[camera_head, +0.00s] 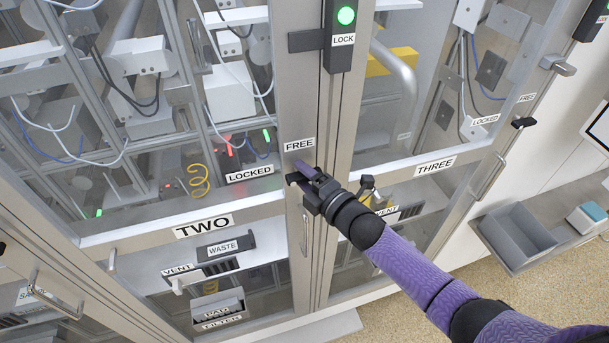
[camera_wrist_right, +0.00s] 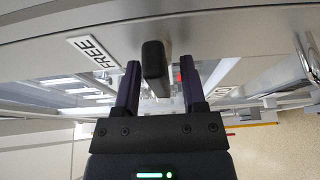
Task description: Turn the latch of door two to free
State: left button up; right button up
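Door two is the glass door with the metal frame marked TWO (camera_head: 203,226). Its latch is a small black handle (camera_head: 292,179) on the door post, below the FREE label (camera_head: 300,144) and right of the LOCKED label (camera_head: 250,174). In the head view my right gripper (camera_head: 303,172) is at this latch and hides part of it. In the right wrist view the black latch end (camera_wrist_right: 153,60) stands between the two purple fingers of my right gripper (camera_wrist_right: 161,85). The fingers are apart, with a clear gap on the right side of the latch. My left gripper is not in view.
Door three, marked THREE (camera_head: 435,164), is at the right with its own black latch (camera_head: 523,123). A lock box with a green light (camera_head: 346,16) is above the latch. A vertical handle (camera_head: 304,236) is below it. A grey tray (camera_head: 517,236) is at the right.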

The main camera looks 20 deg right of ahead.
grip_shut()
jog(key=shift+f, duration=0.1)
jog(key=shift+f+m+t+b, duration=0.1)
jog(key=shift+m+t+b, duration=0.4)
jog(key=shift+m+b, duration=0.7)
jog(key=m+t+b, duration=0.2)
jog(key=m, duration=0.3)
jog(key=shift+b, duration=0.3)
jog(key=m+t+h+b, duration=0.1)
jog(key=m, duration=0.2)
jog(key=m+t+h+b, duration=0.1)
jog(key=m, duration=0.3)
jog(key=m+h, duration=0.2)
jog(key=m, duration=0.1)
jog(key=m+t+h, duration=0.1)
jog(key=m+h, duration=0.1)
jog(key=m, duration=0.2)
jog(key=shift+b, duration=0.4)
jog(key=shift+m+h, duration=0.3)
jog(key=shift+m, duration=0.4)
